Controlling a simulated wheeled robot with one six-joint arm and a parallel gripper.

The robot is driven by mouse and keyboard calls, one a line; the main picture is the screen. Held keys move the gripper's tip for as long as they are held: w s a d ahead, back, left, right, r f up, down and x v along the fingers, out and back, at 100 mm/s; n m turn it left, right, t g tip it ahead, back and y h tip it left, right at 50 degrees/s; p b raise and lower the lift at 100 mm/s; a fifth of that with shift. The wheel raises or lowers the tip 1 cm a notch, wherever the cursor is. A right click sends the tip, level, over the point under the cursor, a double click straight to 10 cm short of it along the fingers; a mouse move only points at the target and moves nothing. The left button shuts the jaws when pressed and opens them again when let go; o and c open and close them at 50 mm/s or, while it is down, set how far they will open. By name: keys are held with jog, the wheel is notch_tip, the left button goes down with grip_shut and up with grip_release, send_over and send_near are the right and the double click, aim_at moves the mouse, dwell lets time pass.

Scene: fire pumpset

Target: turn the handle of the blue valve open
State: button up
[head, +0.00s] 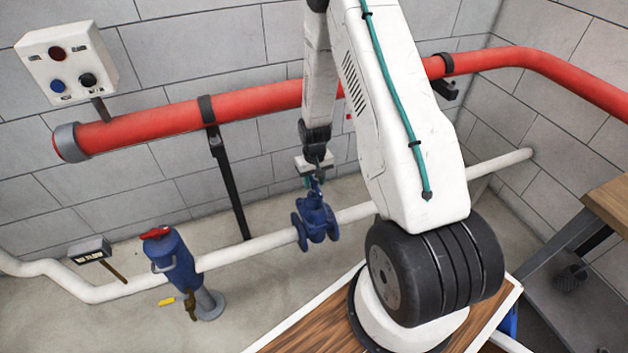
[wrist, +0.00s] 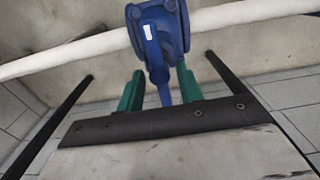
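The blue valve (head: 316,218) sits in the white pipe low along the wall, with round flanges on its sides. My gripper (head: 314,182) is right above it, pointing down. In the wrist view, the valve body (wrist: 158,32) is at the top centre. Its blue stem or neck reaches down between the two green fingers of my gripper (wrist: 161,88). The fingers stand apart, with a gap on each side of the blue part. I cannot make out the handle clearly; the gripper hides the valve's top.
A red pipe (head: 250,101) runs along the wall behind my arm. A blue cylinder with a red top (head: 172,262) stands left on the white pipe (head: 250,247). A button box (head: 66,62) hangs upper left. A wooden-topped table (head: 610,205) is at the right.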

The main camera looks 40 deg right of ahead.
aim_at(314, 184)
notch_tip(314, 184, up, 8)
jog(key=shift+a, duration=0.1)
dwell(0.4)
jog(key=shift+s, duration=0.15)
jog(key=s, duration=0.1)
jog(key=s+a+g, duration=0.1)
jog(key=s, duration=0.1)
jog(key=shift+f, duration=0.15)
jog(key=s+a+r+n, duration=0.1)
jog(key=s+a+r, duration=0.4)
jog(key=s+r, duration=0.3)
jog(key=s+a+r+n+t, duration=0.1)
jog(key=s+a+r, duration=0.5)
jog(key=r, duration=1)
jog(key=s+a+r+n+t, duration=0.1)
jog(key=s+a+r, duration=0.4)
jog(key=s+r, duration=0.6)
jog(key=shift+a+r, duration=0.3)
jog(key=shift+r, duration=0.5)
jog(key=shift+o, duration=0.3)
